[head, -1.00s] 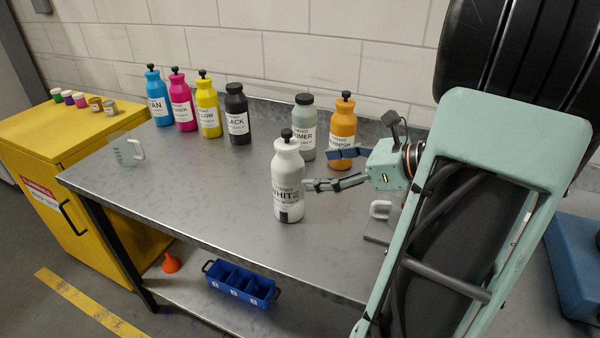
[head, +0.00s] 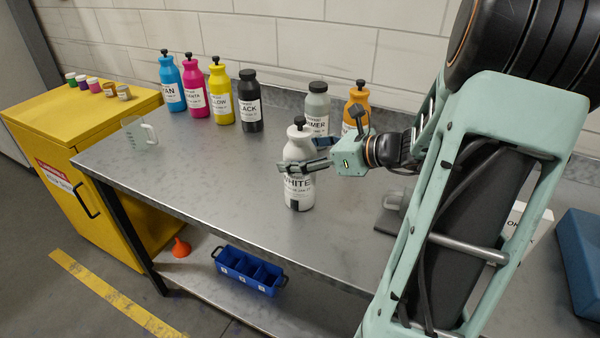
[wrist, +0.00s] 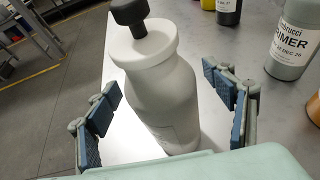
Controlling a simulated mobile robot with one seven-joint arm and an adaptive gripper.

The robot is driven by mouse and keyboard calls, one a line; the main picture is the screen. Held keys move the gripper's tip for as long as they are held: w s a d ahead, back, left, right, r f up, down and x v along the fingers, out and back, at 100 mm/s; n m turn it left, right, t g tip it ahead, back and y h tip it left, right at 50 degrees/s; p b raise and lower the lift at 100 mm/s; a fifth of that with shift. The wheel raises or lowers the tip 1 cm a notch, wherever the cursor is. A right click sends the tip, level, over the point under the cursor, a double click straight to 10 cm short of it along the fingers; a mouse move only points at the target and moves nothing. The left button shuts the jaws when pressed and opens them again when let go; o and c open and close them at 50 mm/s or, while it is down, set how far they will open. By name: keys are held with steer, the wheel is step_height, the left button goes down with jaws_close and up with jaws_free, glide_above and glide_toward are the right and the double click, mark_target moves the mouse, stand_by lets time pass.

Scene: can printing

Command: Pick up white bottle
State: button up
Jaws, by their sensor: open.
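The white bottle (head: 299,192) with a black cap stands upright on the metal table (head: 215,178) in the head view. My gripper (head: 308,158) is at the bottle's upper body, coming from the right, with one finger in front of it and the other partly hidden behind. In the wrist view, the white bottle (wrist: 168,95) stands between the two blue-padded fingers of my gripper (wrist: 170,108). The jaws are open, with gaps visible on both sides of the bottle.
The grey primer bottle (head: 317,105) and orange varnish bottle (head: 356,102) stand close behind my gripper. Cyan (head: 172,85), magenta (head: 195,90), yellow (head: 221,95) and black (head: 250,105) bottles stand at the back. A clear jug (head: 137,133) is at the left; the front left tabletop is clear.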

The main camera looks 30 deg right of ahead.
jaws_close()
stand_by(0.7)
